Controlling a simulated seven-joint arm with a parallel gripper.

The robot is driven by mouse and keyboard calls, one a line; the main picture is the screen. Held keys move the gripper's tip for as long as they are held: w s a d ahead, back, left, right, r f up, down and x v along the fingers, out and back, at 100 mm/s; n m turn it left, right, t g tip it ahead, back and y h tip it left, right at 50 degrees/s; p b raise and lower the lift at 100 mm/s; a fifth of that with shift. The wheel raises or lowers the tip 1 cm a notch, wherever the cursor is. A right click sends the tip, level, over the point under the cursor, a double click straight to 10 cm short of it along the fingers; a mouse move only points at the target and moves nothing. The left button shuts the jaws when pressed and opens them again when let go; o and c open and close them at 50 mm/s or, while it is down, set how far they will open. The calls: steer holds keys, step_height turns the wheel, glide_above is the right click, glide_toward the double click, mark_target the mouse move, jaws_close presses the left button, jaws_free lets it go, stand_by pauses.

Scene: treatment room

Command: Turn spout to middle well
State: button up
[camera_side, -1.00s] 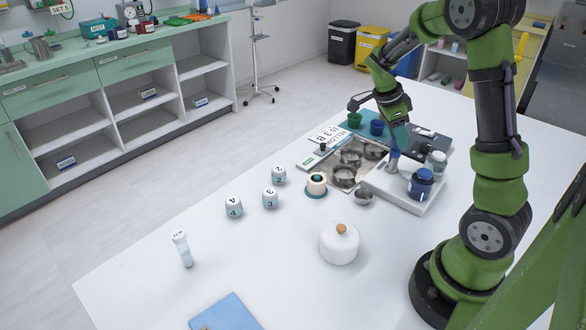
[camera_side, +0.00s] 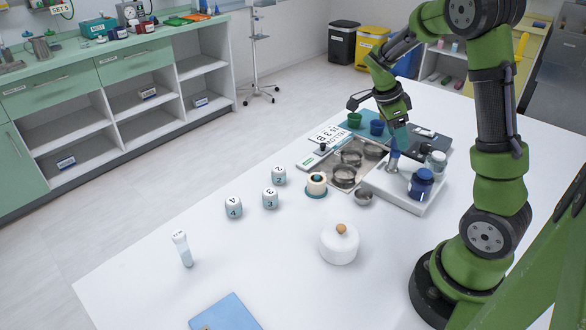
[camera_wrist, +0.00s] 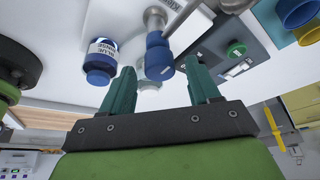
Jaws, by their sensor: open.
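A metal tray (camera_side: 329,178) with round wells stands on the white table, left of a white stand (camera_side: 407,200). The middle well (camera_side: 351,157) lies between a nearer and a farther one. An upright blue and metal piece (camera_side: 393,161), apparently the spout's handle, rises from the stand. In the wrist view its blue knob (camera_wrist: 158,52) shows between my fingers. My gripper (camera_side: 397,138) is above it, pointing down; it also shows in the wrist view (camera_wrist: 160,74), open with a teal finger on each side of the knob. Contact cannot be told. The spout's outlet direction is unclear.
A blue rinse bottle (camera_side: 420,185) and a clear jar (camera_side: 436,162) stand close on the right.

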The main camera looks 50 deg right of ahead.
steer(key=v, duration=1.6)
steer(key=shift+r, duration=0.25)
steer(key=shift+w, duration=0.1)
steer(key=a+f+n+t+y, duration=0.2)
steer(key=a+f+n+t, duration=0.2)
steer(key=a+n, duration=0.7)
steer(key=s+a+r+n+t+y, duration=0.1)
steer(key=s+a+n+t+y, duration=0.2)
steer(key=a+n, duration=0.9)
steer(key=s+t, duration=0.3)
steer(key=s, duration=0.2)
steer(key=shift+s+a, duration=0.2)
steer(key=shift+s, duration=0.05)
steer(key=shift+c, duration=0.2)
